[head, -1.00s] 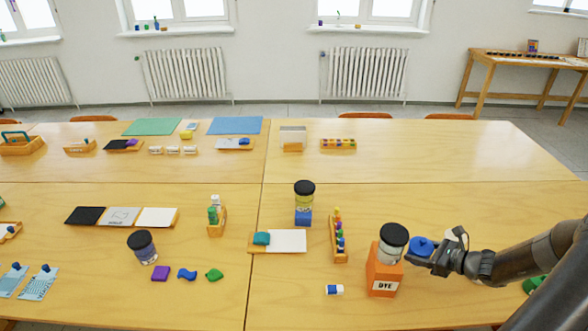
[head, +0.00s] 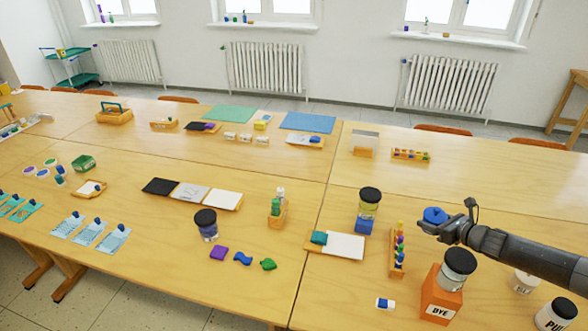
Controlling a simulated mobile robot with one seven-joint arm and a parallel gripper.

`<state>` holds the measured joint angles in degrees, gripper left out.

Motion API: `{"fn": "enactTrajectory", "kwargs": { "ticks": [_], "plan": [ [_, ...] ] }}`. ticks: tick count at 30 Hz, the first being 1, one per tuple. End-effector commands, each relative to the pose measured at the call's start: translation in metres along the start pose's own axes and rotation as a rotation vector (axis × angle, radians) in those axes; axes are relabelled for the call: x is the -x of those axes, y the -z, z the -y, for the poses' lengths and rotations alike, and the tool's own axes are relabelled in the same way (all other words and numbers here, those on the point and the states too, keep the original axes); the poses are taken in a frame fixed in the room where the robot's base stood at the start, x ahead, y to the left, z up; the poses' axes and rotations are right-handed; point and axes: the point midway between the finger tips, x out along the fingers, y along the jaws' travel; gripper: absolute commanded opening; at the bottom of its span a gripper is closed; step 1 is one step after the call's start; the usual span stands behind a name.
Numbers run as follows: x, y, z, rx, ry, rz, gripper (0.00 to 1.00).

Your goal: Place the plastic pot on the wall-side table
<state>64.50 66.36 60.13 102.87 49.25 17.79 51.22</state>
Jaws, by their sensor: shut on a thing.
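My gripper (head: 434,223) is at the right of the head view, at the end of my arm, which reaches in from the right edge. It is shut on a small round blue pot (head: 434,214) and holds it above the big table (head: 520,190). The pot appears behind the DYE box in the picture. My fingers are dark and small here, so the exact grip is hard to see. A wooden table (head: 577,78) stands by the wall at the far right, partly cut off by the picture edge.
An orange DYE box (head: 441,302) with a black-lidded jar (head: 458,268) stands below my arm. A rack of coloured bottles (head: 397,250) and a lidded jar on a blue block (head: 368,207) are left of it.

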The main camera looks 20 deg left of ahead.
Motion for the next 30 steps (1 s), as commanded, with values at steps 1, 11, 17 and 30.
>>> {"fn": "enactTrajectory", "kwargs": {
  "ticks": [1,11,17,30],
  "plan": [
    [-0.009,-0.009,-0.002,-0.002,0.003,0.005,0.13],
    [-0.054,-0.06,-0.013,-0.014,0.045,0.001,0.13],
    [-0.082,-0.095,-0.025,-0.025,0.073,0.0,0.13],
    [-0.155,-0.146,-0.085,-0.036,0.094,-0.002,0.13]
  ]
}}
